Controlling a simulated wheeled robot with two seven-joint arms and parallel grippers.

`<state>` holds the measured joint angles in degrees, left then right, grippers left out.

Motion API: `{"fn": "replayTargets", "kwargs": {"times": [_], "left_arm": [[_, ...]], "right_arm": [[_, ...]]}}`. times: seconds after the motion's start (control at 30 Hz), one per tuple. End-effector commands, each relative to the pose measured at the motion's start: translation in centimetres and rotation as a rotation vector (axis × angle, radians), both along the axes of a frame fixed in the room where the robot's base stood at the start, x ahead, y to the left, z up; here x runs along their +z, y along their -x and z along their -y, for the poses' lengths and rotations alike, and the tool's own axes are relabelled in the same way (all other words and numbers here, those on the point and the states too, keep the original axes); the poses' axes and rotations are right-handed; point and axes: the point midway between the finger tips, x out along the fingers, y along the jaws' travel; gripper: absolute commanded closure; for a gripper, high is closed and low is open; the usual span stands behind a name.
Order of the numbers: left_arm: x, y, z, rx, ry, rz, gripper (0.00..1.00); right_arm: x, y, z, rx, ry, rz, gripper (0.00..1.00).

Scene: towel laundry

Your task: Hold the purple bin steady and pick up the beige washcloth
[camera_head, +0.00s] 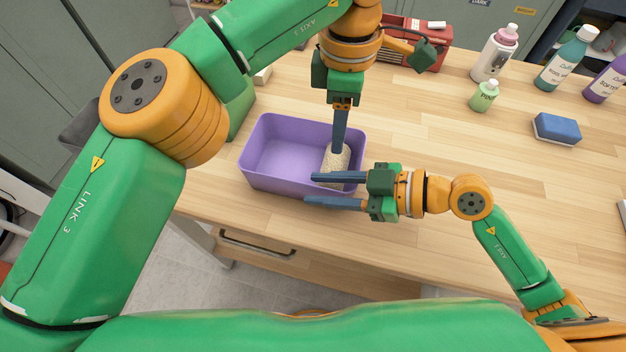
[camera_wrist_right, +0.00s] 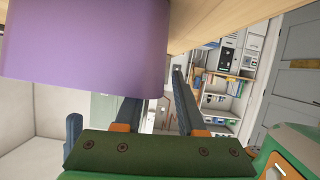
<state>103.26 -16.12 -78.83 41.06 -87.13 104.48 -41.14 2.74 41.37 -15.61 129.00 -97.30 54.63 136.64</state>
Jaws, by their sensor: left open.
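The purple bin (camera_head: 272,150) stands upright on the wooden table near its front edge. The beige washcloth (camera_head: 336,162) lies inside the bin at its right end. My left gripper (camera_head: 339,146) is open and points down into the bin, its tips at the washcloth; one finger hides the other. My right gripper (camera_head: 325,190) is open at the bin's front right corner. One finger lies over the rim and the other is outside the front wall; whether they touch it is unclear. In the right wrist view the bin (camera_wrist_right: 85,45) fills the upper left.
The wooden table (camera_head: 420,130) is clear right of the bin. A blue sponge (camera_head: 557,128), a small green bottle (camera_head: 485,96) and larger bottles (camera_head: 495,55) stand farther right. A red box (camera_head: 428,40) is at the back. A drawer handle (camera_head: 257,244) is below the front edge.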

Motion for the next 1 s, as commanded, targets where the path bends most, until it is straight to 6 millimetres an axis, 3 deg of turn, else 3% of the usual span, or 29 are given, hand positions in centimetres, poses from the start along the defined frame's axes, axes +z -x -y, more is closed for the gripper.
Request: {"fn": "replayTargets", "kwargs": {"times": [0.2, 0.43, 0.47, 0.6, 1.0], "left_arm": [[0.0, 0.0, 0.0, 0.001, 0.001, 0.0, 0.5], [0.0, 0.0, 0.0, 0.001, 0.001, 0.0, 0.5], [0.0, 0.0, 0.0, 0.001, 0.001, 0.0, 0.5], [0.0, 0.0, 0.0, 0.001, 0.002, 0.0, 0.5], [0.0, 0.0, 0.0, 0.001, 0.002, 0.0, 0.5]], "right_arm": [[-0.9, -0.7, -2.0, 0.0, 0.0, -0.001, 0.61], [-1.0, -0.7, -2.1, -0.001, 0.002, -0.003, 0.61], [-1.0, -0.7, -2.1, -0.001, 0.002, -0.003, 0.64], [-1.0, -0.7, -2.1, -0.001, 0.001, -0.002, 1.0], [-1.0, -0.7, -2.1, -0.001, 0.001, -0.002, 1.0]]}}
